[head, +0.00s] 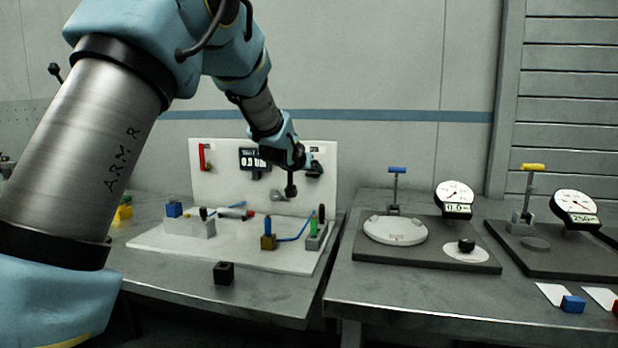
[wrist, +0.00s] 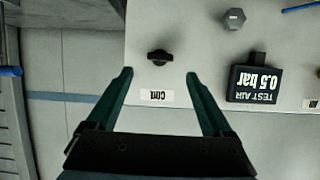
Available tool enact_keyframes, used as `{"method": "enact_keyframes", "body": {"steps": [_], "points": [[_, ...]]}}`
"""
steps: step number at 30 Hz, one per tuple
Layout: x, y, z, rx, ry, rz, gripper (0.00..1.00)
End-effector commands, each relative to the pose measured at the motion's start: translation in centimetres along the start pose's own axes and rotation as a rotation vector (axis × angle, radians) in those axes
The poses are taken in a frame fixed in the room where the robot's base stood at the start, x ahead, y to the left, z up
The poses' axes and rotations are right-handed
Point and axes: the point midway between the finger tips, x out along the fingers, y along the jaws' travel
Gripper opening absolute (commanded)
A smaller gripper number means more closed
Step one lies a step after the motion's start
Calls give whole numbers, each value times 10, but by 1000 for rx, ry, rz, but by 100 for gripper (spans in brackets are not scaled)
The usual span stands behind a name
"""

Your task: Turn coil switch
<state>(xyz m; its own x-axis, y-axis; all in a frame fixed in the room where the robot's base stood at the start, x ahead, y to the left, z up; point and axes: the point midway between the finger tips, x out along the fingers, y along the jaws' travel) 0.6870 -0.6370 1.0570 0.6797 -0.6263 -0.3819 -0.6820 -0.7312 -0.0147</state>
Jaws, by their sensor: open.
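The switch is a black knob (wrist: 160,57) on the white upright panel, seen upside down in the wrist view. A white label (wrist: 156,96) sits beside it; its small text is hard to read. My gripper (wrist: 158,75) is open and empty. Its two dark green fingers reach toward the panel on either side of the label, with the knob just beyond the fingertips and between their lines. I cannot tell whether they touch the panel. In the head view, my gripper is in front of the right part of the panel (head: 225,190) and partly hides that area.
A black display (wrist: 253,84) reading 0.5 bar and a grey hex fitting (wrist: 234,19) are on the panel near the knob. A red handle (head: 204,157) is at its left. Blocks and blue tubing stand on the white base below. Gauges (head: 454,198) stand on the right table.

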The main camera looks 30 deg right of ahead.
Motion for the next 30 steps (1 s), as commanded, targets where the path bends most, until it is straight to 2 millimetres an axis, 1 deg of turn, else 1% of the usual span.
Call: {"method": "enact_keyframes", "body": {"steps": [1, 3, 9, 24, 26, 28, 29, 30], "points": [[-8, 0, 0, 0, 2, 0, 85], [-16, 0, 1, 0, 0, 0, 85], [-27, 0, 0, 1, -1, 0, 85], [-28, -1, 0, 0, -2, -1, 85], [-30, -6, 2, -3, -10, -8, 85], [-35, -21, 10, -14, -37, -28, 85], [-39, -30, 15, -21, -56, -42, 85], [-47, -46, 24, -33, -88, -63, 85]]}}
